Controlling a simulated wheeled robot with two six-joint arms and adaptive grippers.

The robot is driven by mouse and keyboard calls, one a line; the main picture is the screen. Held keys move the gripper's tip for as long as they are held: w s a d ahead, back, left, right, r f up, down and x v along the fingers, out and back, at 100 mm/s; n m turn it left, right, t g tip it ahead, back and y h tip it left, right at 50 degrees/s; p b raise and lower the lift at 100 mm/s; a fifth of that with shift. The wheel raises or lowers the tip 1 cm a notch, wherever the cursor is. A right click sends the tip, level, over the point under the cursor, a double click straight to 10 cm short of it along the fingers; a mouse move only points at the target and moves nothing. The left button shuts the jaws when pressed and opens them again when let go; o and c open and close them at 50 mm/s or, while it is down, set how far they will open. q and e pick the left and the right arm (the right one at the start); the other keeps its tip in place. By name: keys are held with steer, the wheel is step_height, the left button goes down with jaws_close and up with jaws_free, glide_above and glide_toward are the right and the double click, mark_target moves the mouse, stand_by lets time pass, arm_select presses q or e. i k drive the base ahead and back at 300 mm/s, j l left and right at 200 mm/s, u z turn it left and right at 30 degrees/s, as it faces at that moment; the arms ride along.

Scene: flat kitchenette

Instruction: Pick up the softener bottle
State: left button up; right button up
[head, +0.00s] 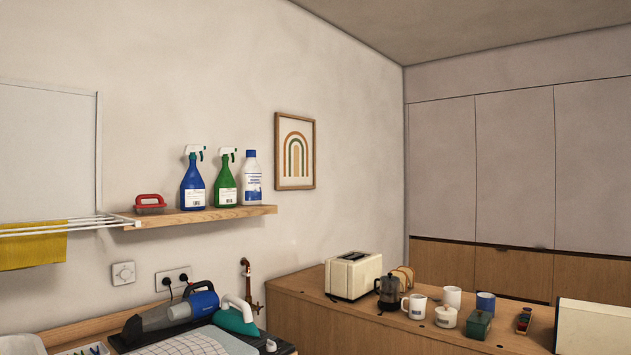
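A white bottle with a blue cap and a blue-and-white label (252,178), which looks like the softener bottle, stands upright at the right end of the wooden wall shelf (226,212) in the head view. A green spray bottle (226,180) stands close on its left, and a blue spray bottle (193,183) stands further left. The label text is too small to read surely. Neither of my grippers shows in the head view.
A red-handled brush (150,202) lies on the shelf's left end, beside a white drying rack (70,226) with a yellow cloth (33,246). Below are a handheld vacuum (172,314) and an iron (236,315). A toaster (353,275) and mugs crowd the right counter.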

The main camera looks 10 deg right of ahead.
mark_target(250, 172)
steer(key=i+l+z, duration=0.1)
steer(key=i+l, duration=0.55)
steer(key=i, duration=0.15)
